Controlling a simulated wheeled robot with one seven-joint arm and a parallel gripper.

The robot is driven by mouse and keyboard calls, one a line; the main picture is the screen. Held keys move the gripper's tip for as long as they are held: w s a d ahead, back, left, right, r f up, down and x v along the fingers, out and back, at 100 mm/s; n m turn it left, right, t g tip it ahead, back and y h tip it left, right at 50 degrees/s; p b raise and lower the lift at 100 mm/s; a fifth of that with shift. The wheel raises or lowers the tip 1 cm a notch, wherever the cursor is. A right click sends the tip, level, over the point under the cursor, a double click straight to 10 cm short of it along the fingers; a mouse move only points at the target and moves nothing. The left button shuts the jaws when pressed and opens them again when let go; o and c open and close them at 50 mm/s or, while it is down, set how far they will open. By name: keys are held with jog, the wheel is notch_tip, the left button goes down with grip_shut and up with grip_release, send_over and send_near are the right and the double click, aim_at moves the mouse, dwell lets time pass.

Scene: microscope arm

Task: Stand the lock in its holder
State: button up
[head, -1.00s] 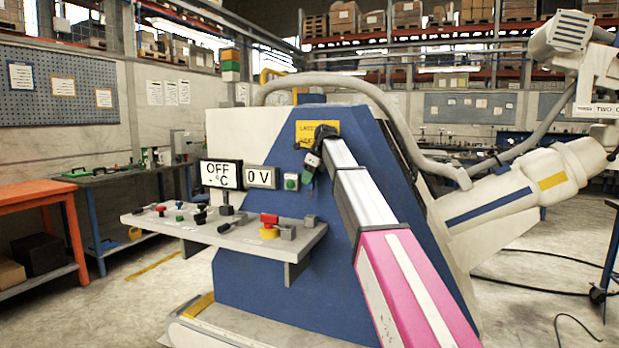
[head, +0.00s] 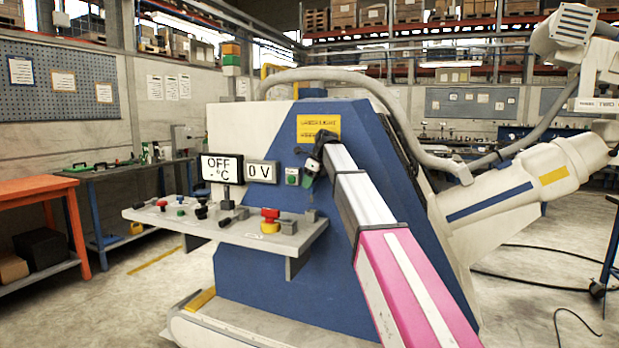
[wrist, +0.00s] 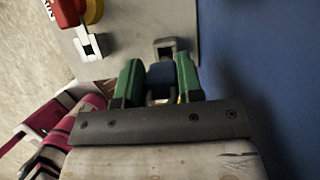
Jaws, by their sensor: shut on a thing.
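My gripper (wrist: 159,82) has two green fingers in the wrist view. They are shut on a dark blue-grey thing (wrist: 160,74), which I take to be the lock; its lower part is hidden. Just beyond the fingertips, a small grey square holder (wrist: 165,44) stands at the shelf's edge. A second grey holder (wrist: 89,46) is to its left. In the head view, my gripper (head: 312,168) is in front of the blue machine panel, above the shelf's right end. The lock cannot be made out there.
The grey shelf (head: 240,235) juts from the blue machine and carries a red-and-yellow button (head: 270,220) and several small parts. The OFF display (head: 221,168) and the 0 V display (head: 262,172) stand behind it, left of my gripper. The blue panel (wrist: 265,70) lies close on the right.

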jog(key=shift+f, duration=1)
jog(key=shift+f, duration=2.25)
dwell(0.8)
jog(key=shift+r, duration=0.1)
jog(key=shift+r, duration=1.85)
jog(key=shift+f, duration=1.35)
dwell(0.7)
